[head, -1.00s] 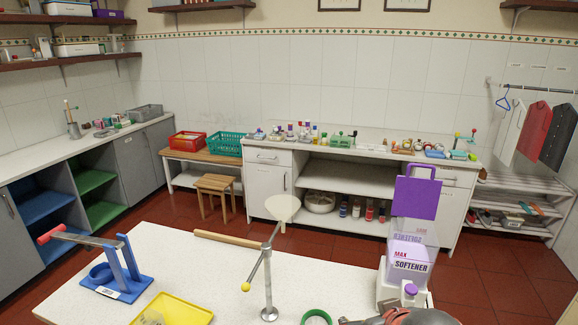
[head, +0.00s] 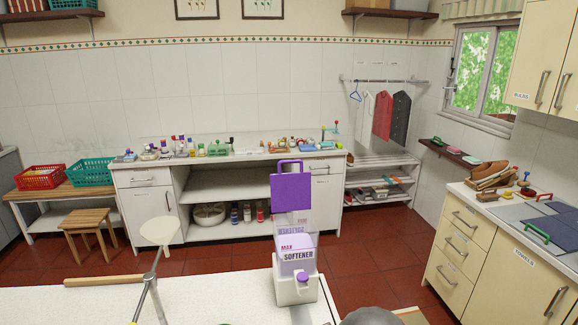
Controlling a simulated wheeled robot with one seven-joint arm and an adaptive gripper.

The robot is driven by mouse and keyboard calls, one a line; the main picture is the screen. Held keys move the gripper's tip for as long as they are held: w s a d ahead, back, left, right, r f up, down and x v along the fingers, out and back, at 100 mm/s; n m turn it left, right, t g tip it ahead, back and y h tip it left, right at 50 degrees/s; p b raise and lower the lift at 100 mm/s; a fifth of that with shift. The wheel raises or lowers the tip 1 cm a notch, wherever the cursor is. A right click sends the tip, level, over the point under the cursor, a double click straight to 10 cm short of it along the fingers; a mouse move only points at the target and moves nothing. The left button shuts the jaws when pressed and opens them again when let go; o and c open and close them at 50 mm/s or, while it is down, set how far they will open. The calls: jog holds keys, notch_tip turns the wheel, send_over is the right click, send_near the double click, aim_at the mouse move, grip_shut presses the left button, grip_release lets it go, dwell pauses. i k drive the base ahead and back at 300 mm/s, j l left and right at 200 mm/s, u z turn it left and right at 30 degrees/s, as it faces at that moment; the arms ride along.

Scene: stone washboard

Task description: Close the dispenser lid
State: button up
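The softener dispenser (head: 296,288) stands upright on the front white table, right of the picture's middle in the head view. It has a white base, a clear upper container with "SOFTENER" lettering, and a purple knob (head: 302,277) low on its front. Its purple lid (head: 291,192) stands up above the container, swung open, with a loop handle at its top edge. My gripper is not in view; only a grey rounded piece, likely part of my arm, shows at the bottom edge, right of the dispenser.
A metal stand with a cream funnel-like top (head: 159,231) and a wooden rod (head: 104,281) are left of the dispenser on the front table (head: 225,303). Beige drawers (head: 465,245) stand at the right. Red floor lies open between.

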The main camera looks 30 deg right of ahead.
aim_at(289, 191)
jog(key=k+l, duration=0.1)
jog(key=l, duration=0.35)
jog(key=i+l+u, duration=0.2)
jog(key=l, duration=0.8)
jog(key=k, duration=0.1)
